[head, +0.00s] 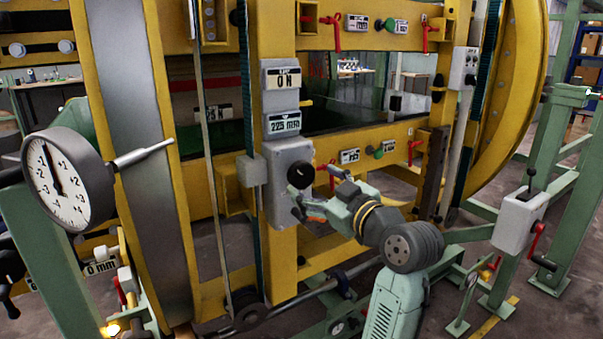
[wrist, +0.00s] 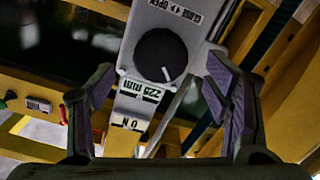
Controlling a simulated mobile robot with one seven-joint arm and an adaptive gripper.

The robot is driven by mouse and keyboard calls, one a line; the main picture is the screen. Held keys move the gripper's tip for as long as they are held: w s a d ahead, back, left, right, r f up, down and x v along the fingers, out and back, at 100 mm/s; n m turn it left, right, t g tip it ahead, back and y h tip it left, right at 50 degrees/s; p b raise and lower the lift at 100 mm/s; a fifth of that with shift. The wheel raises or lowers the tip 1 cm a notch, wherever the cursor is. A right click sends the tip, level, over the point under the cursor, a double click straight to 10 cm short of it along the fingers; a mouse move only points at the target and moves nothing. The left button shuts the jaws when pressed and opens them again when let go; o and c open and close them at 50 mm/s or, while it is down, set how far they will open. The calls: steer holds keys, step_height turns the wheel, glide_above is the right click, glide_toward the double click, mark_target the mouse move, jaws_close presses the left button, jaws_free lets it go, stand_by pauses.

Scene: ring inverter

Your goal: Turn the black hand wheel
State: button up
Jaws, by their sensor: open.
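The black hand wheel (wrist: 161,57) is a round dark knob with a white pointer line. It sits on a grey box (wrist: 185,15) with a close/open label in the wrist view. My gripper (head: 296,204) is open and empty in front of that box. In the wrist view its two fingers (wrist: 160,77) stand apart to the left and right of the wheel, with clear gaps. I see no contact with the wheel.
ON and 225 mm plates (head: 283,123) are above the box. Red levers (head: 331,172) and labelled plates lie to its right along the yellow beam. A vertical rod (head: 245,90) runs left of the box. A dial gauge (head: 60,182) stands at far left.

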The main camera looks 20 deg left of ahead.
mark_target(304, 176)
steer(key=p+x, duration=0.1)
steer(key=x, duration=0.4)
steer(key=shift+a, duration=0.1)
steer(key=shift+c, duration=0.5)
steer(key=c, duration=1)
